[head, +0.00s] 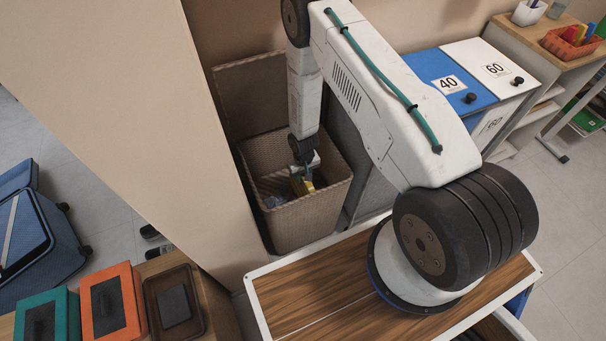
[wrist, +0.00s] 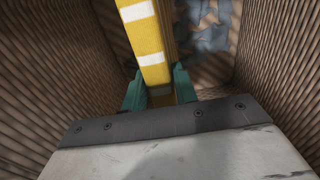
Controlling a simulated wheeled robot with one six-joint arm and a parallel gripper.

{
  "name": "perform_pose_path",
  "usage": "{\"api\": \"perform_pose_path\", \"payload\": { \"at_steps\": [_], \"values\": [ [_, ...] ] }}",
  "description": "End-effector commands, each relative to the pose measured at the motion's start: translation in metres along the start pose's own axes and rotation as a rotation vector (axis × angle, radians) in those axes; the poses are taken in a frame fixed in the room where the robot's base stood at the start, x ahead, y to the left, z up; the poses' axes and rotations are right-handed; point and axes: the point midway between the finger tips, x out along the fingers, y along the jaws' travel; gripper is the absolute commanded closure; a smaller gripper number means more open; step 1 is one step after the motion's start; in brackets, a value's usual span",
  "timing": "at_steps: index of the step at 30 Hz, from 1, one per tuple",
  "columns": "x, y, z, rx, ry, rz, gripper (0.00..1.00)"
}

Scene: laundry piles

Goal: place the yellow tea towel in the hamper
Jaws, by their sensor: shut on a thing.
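The yellow tea towel (wrist: 150,50), with white bands, is folded narrow and stands between the two green fingers in the wrist view. My gripper (wrist: 158,88) is shut on it, with the towel reaching out past the fingertips. In the head view my gripper (head: 302,182) is inside the woven brown hamper (head: 312,219), below its rim, and a small part of the towel (head: 308,186) shows. The hamper's ribbed walls (wrist: 52,85) surround the gripper in the wrist view. Whether the towel touches the hamper's bottom cannot be told.
A grey-blue crumpled cloth (wrist: 207,30) lies at the hamper's bottom. The hamper's lid (head: 250,95) stands open at the back. A wall (head: 150,90) is close on the left. Blue and white bins (head: 440,72) stand to the right, beyond my arm.

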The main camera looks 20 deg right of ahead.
Motion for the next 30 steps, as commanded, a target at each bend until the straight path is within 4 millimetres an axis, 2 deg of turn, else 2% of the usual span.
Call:
{"api": "perform_pose_path", "payload": {
  "at_steps": [2, 3, 5, 13, 17, 20, 30],
  "values": [
    [0.0, 0.0, 0.0, 0.0, 0.001, 0.0, 0.99],
    [0.0, 0.0, 0.0, 0.0, 0.0, 0.0, 0.66],
    [0.0, 0.0, 0.0, 0.0, 0.0, 0.0, 0.5],
    [-0.001, 0.0, 0.0, 0.0, 0.0, 0.0, 0.5],
    [-0.008, 0.0, -0.001, 0.001, 0.002, 0.0, 0.5],
    [-0.023, 0.0, -0.002, 0.001, 0.002, 0.0, 0.5],
    [-0.096, 0.0, -0.002, 0.0, 0.004, 0.0, 0.5]
  ]
}}
